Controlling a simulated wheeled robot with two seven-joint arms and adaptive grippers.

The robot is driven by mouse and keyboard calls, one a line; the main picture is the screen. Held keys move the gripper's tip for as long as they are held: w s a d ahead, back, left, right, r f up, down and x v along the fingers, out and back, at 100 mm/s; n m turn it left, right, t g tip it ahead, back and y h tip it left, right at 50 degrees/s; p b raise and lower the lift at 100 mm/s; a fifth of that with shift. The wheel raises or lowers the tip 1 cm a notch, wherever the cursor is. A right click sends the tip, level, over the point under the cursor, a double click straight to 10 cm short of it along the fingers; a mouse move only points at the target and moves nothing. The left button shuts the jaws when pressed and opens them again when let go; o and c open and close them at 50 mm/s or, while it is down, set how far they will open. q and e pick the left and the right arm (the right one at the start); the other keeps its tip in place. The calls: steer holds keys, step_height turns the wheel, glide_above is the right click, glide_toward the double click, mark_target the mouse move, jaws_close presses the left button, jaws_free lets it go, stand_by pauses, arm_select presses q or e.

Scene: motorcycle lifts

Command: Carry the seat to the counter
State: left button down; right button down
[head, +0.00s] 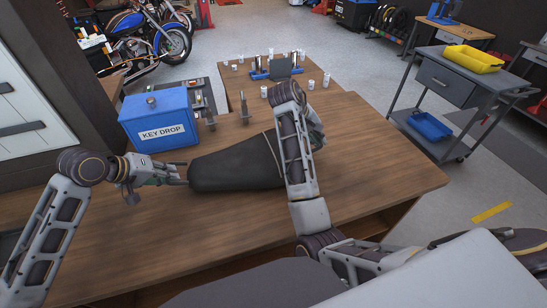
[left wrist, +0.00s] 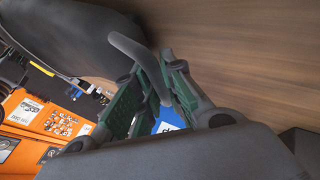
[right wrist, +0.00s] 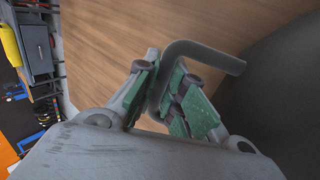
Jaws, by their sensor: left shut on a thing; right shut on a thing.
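The seat (head: 235,164) is a long black padded piece lying level over the wooden counter (head: 385,180); I cannot tell whether it touches the top. My left gripper (head: 184,173) is at its left end. In the left wrist view it is shut on a dark curved bar (left wrist: 128,46) of the seat (left wrist: 75,35). My right gripper (right wrist: 165,88) is at the other end, shut on a similar bent bar (right wrist: 205,56) beside the seat (right wrist: 285,85). In the head view my right forearm hides part of that end.
A blue key drop box (head: 158,120) stands on the counter behind the seat's left end. Small grey clamps (head: 244,108) and white cups (head: 310,85) stand farther back. A grey cart (head: 455,85) with yellow and blue trays is at the right. The counter's front and right are clear.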

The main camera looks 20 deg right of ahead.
arm_select(q)
steer(key=shift+f+b, duration=0.4)
steer(key=shift+b, duration=0.05)
arm_select(e)
steer(key=shift+f, duration=0.4)
arm_select(q)
steer(key=c, duration=1.5)
jaws_free()
arm_select(e)
steer(key=c, duration=1.5)
jaws_free()
arm_select(q)
steer(key=shift+s+a, duration=0.1)
steer(key=v, duration=1.1)
steer(key=shift+a+r, duration=0.15)
steer(key=shift+r, duration=0.2)
steer(key=shift+s+r+p, duration=0.1)
steer(key=shift+r+p, duration=0.15)
steer(key=shift+p, duration=0.05)
arm_select(e)
steer(key=shift+r, duration=0.2)
